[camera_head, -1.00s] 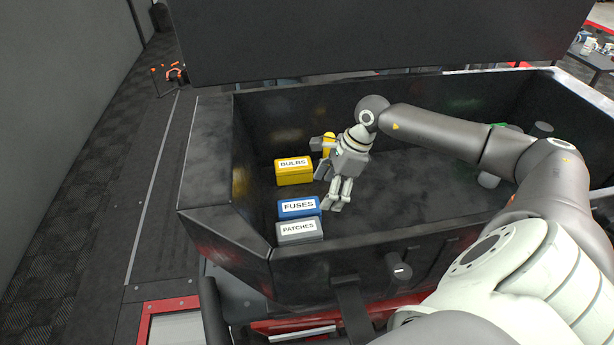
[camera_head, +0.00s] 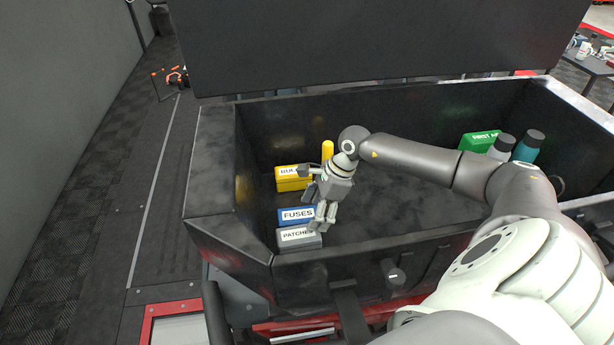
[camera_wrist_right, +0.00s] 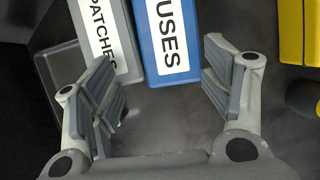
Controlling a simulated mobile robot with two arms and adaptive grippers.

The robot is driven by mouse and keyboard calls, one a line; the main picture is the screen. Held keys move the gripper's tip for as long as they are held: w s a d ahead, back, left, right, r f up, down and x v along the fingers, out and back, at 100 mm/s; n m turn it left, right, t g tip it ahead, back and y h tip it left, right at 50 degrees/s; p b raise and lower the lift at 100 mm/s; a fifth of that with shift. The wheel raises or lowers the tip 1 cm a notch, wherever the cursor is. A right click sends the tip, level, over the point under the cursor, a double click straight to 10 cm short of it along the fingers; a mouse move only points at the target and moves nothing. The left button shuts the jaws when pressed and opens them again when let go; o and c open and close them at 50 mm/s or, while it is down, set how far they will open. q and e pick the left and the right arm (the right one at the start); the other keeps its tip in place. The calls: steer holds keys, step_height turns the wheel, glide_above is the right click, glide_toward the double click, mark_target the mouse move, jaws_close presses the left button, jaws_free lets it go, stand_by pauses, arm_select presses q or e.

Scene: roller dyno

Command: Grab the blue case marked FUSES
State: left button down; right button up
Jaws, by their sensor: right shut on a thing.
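The blue case marked FUSES (camera_head: 295,215) lies in the left part of the dark bin, between a grey PATCHES case (camera_head: 297,238) and a yellow BULBS case (camera_head: 292,182). My right gripper (camera_head: 316,225) is at the right end of the blue case. The exact contact on that side cannot be told. My left gripper is not in view.
A yellow cylinder (camera_head: 327,151) stands behind the BULBS case. A green FIRST AID box (camera_head: 478,141) and two bottles, one teal (camera_head: 526,150), are at the bin's right. The bin floor (camera_head: 400,205) in the middle is clear. Dark walls (camera_head: 215,170) surround it.

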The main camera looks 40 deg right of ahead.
steer(key=shift+s+a+f, duration=0.15)
steer(key=shift+s+f, duration=0.15)
steer(key=shift+f, duration=0.3)
steer(key=c, duration=0.7)
jaws_close()
steer(key=shift+r, duration=0.1)
steer(key=shift+d, duration=0.2)
step_height(320, 180, up, 10)
steer(key=b, duration=0.4)
steer(key=shift+s, duration=0.3)
